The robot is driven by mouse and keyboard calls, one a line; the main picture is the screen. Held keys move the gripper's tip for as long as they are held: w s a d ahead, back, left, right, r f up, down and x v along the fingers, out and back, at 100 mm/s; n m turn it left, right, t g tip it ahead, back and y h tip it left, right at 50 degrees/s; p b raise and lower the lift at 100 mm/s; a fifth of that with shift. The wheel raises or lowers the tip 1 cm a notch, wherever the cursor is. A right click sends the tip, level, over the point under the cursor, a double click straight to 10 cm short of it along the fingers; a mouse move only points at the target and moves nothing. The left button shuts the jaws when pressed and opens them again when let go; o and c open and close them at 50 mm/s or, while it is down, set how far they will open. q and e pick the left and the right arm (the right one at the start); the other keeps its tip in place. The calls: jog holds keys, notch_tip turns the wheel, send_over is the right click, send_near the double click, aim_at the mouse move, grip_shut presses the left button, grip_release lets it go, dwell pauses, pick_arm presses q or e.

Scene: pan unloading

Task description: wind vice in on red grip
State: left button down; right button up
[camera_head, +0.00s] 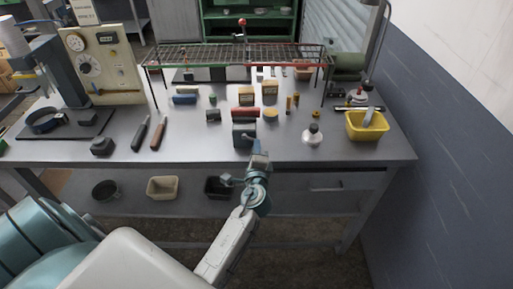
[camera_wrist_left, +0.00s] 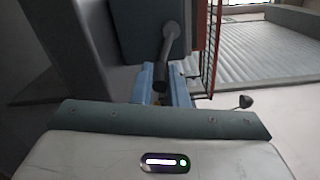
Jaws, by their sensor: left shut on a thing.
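The vice (camera_head: 244,134) is a dark grey block at the front edge of the bench, in the middle of the head view. A red piece (camera_head: 246,114), probably the red grip, shows at its top; whether the jaws touch it I cannot tell. My left gripper (camera_head: 259,163) is just in front of the vice, below the bench top's edge. In the left wrist view the vice's dark body (camera_wrist_left: 148,35) is ahead, and a dark bar (camera_wrist_left: 163,72) runs from it between my pale blue fingers (camera_wrist_left: 163,88), which are shut on it. My right gripper is out of view.
A wire rack (camera_head: 240,55) with red and green edges stands over small blocks behind the vice. A yellow bin (camera_head: 366,126) and a white-based knobbed item (camera_head: 312,135) are to the right. Two handled tools (camera_head: 150,133) lie left. Bins (camera_head: 162,187) sit on the lower shelf.

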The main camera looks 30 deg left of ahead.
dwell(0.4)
pick_arm(q)
jog(key=c, duration=1.4)
grip_release()
jog(key=shift+c, duration=0.2)
jog(key=shift+f, duration=0.1)
